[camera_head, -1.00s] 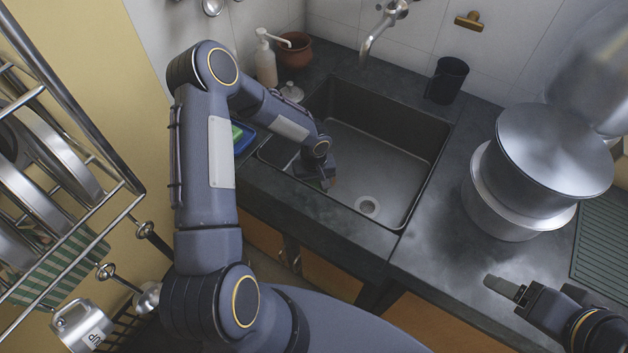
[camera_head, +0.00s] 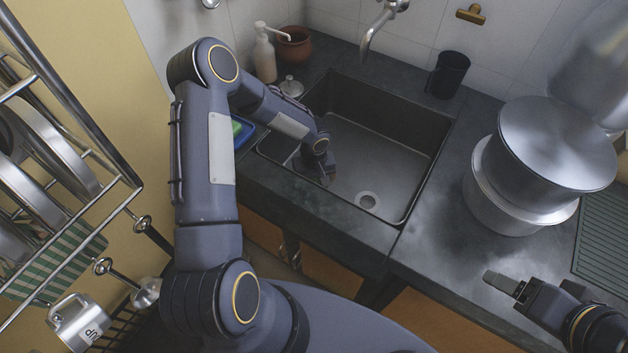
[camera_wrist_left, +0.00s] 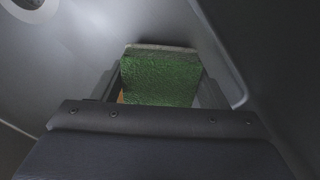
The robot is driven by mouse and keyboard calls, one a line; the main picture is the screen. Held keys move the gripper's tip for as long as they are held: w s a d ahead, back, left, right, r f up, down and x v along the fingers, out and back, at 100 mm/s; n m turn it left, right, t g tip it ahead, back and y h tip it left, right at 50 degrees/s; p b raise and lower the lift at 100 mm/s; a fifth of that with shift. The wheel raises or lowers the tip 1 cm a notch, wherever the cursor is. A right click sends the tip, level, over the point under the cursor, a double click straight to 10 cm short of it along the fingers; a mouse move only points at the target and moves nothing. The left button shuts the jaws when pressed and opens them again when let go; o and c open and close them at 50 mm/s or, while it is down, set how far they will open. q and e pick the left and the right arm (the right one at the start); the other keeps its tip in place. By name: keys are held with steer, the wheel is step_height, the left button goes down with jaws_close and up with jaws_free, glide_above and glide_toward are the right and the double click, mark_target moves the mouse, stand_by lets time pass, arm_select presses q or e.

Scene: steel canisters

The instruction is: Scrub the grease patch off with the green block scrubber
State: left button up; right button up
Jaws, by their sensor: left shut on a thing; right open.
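My left gripper (camera_head: 325,172) reaches down into the sink (camera_head: 392,148), near its left front side. In the left wrist view it is shut on the green block scrubber (camera_wrist_left: 160,78), whose green face shows between the fingers. The grease patch cannot be made out for certain; the sink floor below the scrubber looks bare and grey in the wrist view. In the head view the scrubber is hidden by my gripper and arm. My right gripper (camera_head: 505,283) is open and empty above the front of the counter, at the lower right.
Large steel canisters (camera_head: 557,150) stand right of the sink. A black cup (camera_head: 448,75), a soap dispenser (camera_head: 264,55) and a clay pot (camera_head: 294,43) stand behind it. The faucet (camera_head: 375,30) hangs over the back. A dish rack (camera_head: 60,180) is at the left.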

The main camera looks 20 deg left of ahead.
arm_select(q)
steer(key=shift+f+b, duration=0.85)
